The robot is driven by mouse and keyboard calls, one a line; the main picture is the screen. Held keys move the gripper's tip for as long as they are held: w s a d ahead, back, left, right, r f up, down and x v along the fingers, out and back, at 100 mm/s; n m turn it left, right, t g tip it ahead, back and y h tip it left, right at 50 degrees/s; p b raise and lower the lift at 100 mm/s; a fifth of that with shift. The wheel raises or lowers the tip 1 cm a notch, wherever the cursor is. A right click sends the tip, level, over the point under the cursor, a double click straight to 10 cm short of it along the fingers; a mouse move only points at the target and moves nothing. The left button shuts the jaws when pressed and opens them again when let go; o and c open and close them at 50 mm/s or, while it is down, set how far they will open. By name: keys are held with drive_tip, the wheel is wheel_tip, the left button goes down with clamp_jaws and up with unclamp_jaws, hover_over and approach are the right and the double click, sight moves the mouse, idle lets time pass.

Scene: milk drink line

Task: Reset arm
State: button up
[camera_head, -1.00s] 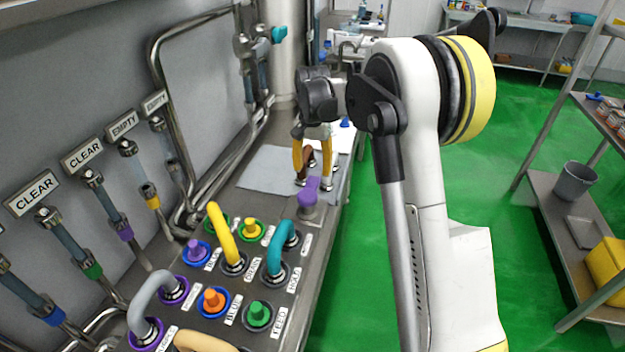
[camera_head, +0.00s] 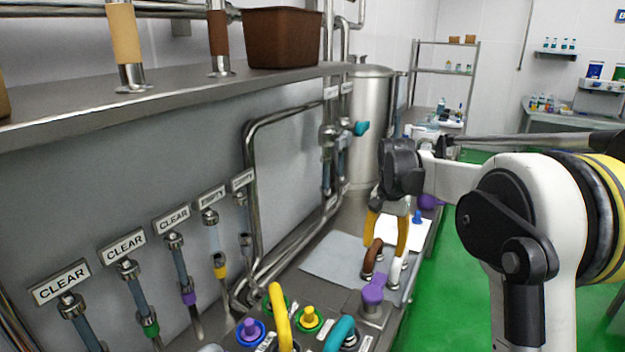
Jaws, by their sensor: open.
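My gripper (camera_head: 387,236) hangs from my white arm at the right of the head view, its yellow fingers pointing down and spread apart. It is open. A brown curved pipe piece (camera_head: 373,256) with metal ends stands on the metal bench between and just beyond the fingertips; I cannot tell whether they touch it. A purple-topped fitting (camera_head: 373,290) stands on the bench in front of the gripper. My arm crosses the right side of the view.
A shelf (camera_head: 180,95) with a brown bin (camera_head: 283,38) runs along the upper left wall. Labelled hoses and a bent steel pipe line the wall. Coloured ports, including a yellow hose (camera_head: 280,315), fill the near bench. A steel tank (camera_head: 368,125) stands behind. Green floor is right.

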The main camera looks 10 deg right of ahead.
drive_tip(key=s+a+r+n+t, duration=0.25)
drive_tip(key=s+r, duration=0.25)
drive_tip(key=s, duration=0.3)
drive_tip(key=s+a+f+n+t+b, duration=0.1)
drive_tip(key=s+a+f+n+t, duration=0.1)
drive_tip(key=s, duration=0.9)
drive_tip(key=s+a+f+n+t+b, duration=0.1)
drive_tip(key=s+a+f+n+t, duration=0.1)
drive_tip(key=s, duration=0.9)
drive_tip(key=shift+a+f+n+b, duration=0.3)
drive_tip(key=shift+a+f+n, duration=0.1)
drive_tip(key=shift+f, duration=0.15)
drive_tip(key=shift+s, duration=0.1)
